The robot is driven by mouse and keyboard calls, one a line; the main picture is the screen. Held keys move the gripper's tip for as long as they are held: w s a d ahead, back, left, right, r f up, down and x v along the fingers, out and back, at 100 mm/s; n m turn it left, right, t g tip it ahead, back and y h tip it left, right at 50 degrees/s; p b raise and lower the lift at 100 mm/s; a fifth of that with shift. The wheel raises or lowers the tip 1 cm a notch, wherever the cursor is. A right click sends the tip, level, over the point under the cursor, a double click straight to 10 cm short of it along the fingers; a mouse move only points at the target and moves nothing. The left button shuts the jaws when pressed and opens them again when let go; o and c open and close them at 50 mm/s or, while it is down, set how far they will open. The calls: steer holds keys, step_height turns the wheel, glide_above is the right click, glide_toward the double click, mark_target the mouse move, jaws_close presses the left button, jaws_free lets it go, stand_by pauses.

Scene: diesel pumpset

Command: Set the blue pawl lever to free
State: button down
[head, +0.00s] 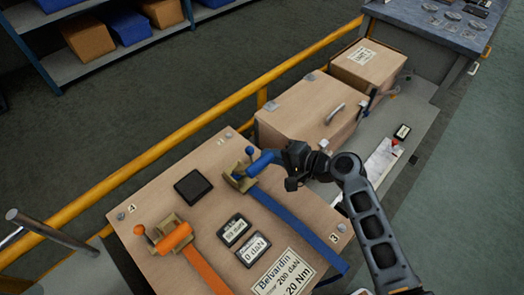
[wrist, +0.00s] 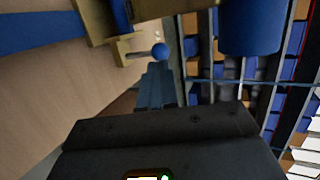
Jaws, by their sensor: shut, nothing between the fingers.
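The blue pawl lever (wrist: 160,51) is a thin stem with a blue ball, projecting from a brass ratchet bracket (wrist: 98,22). In the head view its blue ball (head: 249,151) stands above the blue-strapped ratchet on the panel. My gripper (wrist: 156,72) is shut and empty, its fingertips close to the ball in the wrist view; I cannot tell whether they touch. A thick blue handle (wrist: 250,25) is at the upper right of the wrist view. In the head view my gripper (head: 284,160) is beside the blue handle (head: 262,163), its fingertips not clearly visible.
An orange ratchet (head: 172,236) with an orange strap is at the lower left. Two small displays (head: 235,229) and (head: 252,250) lie between the straps. A yellow rail (head: 200,120) runs behind the panel. Wooden boxes (head: 305,115) stand beyond my gripper.

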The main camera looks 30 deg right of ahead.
mark_target(253, 151)
steer(key=shift+x, duration=1.7)
